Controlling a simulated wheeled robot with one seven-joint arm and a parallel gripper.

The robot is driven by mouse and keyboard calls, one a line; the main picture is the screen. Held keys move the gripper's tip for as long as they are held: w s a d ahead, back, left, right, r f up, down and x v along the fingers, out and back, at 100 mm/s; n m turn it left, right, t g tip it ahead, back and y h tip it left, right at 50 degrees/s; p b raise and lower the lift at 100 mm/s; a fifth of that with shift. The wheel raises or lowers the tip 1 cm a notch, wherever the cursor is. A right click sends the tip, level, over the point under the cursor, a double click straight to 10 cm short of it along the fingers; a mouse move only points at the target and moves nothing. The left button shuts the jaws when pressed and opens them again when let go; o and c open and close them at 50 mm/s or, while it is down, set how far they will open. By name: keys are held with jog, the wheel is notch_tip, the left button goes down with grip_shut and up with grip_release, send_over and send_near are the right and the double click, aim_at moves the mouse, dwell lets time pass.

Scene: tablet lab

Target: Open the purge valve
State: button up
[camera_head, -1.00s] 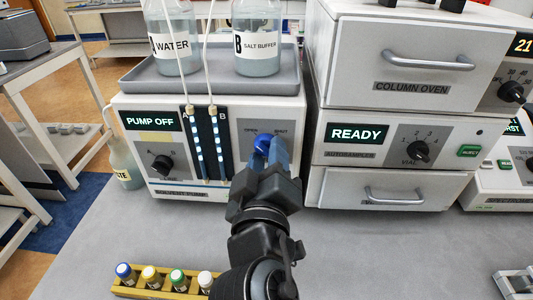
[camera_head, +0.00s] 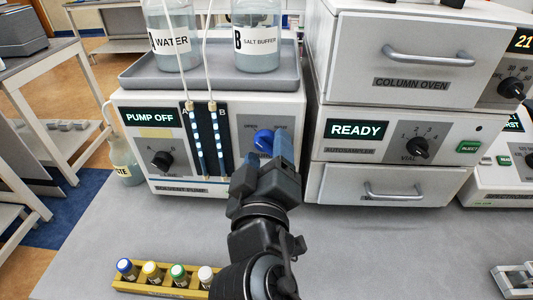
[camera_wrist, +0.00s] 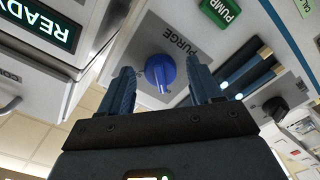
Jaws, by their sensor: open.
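The purge valve is a round blue knob (camera_head: 263,141) on a grey plate at the right of the solvent pump's front. In the wrist view the knob (camera_wrist: 160,70) shows with its raised grip pointing down the picture, under the word PURGE. In the wrist view my gripper (camera_wrist: 160,74) is open, one finger on each side of the knob, with gaps visible and nothing held. The plate's OPEN and SHUT marks are hard to read in the head view.
The pump display (camera_head: 152,117) reads PUMP OFF. Bottles of water (camera_head: 173,40) and salt buffer (camera_head: 256,40) stand in a tray on top, with thin tubes running down. The autosampler (camera_head: 395,140) stands close on the right. A vial rack (camera_head: 160,284) lies in front.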

jog(key=s+b, duration=0.2)
jog(key=s, duration=0.5)
jog(key=shift+s+a, duration=0.15)
jog(key=shift+s, duration=0.25)
